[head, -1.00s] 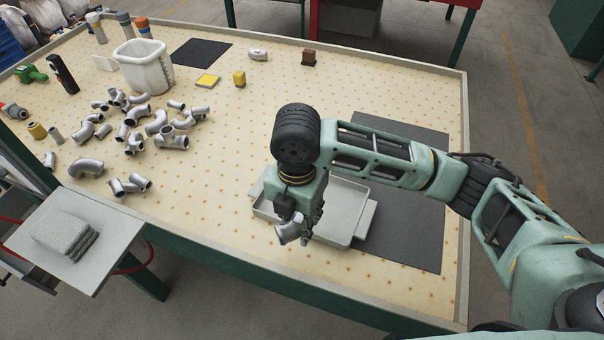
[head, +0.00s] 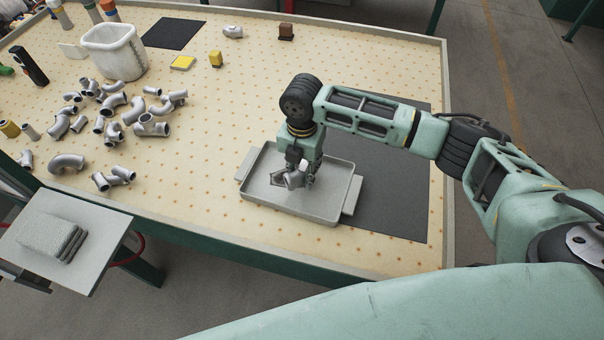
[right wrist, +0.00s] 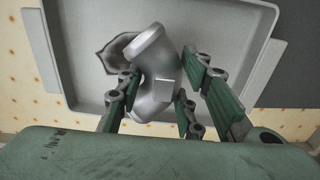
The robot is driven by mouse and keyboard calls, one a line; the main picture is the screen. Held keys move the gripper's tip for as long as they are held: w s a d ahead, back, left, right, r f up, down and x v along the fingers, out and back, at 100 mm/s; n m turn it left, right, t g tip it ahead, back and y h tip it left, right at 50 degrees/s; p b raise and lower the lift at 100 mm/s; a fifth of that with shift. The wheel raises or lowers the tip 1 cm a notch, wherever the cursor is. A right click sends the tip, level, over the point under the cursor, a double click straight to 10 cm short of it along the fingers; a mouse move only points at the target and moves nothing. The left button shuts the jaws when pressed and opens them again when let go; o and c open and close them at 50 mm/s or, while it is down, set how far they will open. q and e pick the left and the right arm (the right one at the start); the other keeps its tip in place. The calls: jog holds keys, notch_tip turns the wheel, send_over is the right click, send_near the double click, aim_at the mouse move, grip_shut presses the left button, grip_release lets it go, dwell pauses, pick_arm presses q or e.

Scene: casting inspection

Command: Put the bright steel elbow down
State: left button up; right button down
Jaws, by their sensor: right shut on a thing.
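The bright steel elbow (head: 294,180) is held in my right gripper (head: 303,178) over the shallow grey tray (head: 334,214). In the right wrist view the elbow (right wrist: 153,85) sits between the fingers of my right gripper (right wrist: 163,80), which are shut on it. The tray (right wrist: 228,53) lies beneath it there. I cannot tell whether the elbow touches the tray floor. My left gripper is not in view.
The tray lies partly over a dark mat (head: 385,200). Several loose pipe fittings (head: 115,105) lie at the left, with a white bin (head: 113,55) behind. The table's middle is clear.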

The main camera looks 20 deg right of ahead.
aim_at(302, 176)
notch_tip(302, 176, down, 3)
jog(key=shift+f+p, duration=0.1)
jog(key=shift+p, duration=0.2)
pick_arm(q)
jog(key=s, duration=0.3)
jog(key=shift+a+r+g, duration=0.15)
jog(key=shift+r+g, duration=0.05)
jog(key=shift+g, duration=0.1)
pick_arm(e)
jog(key=shift+f, duration=0.1)
jog(key=c, duration=1.6)
grip_release()
jog(key=o, duration=0.4)
jog(key=shift+s, duration=0.1)
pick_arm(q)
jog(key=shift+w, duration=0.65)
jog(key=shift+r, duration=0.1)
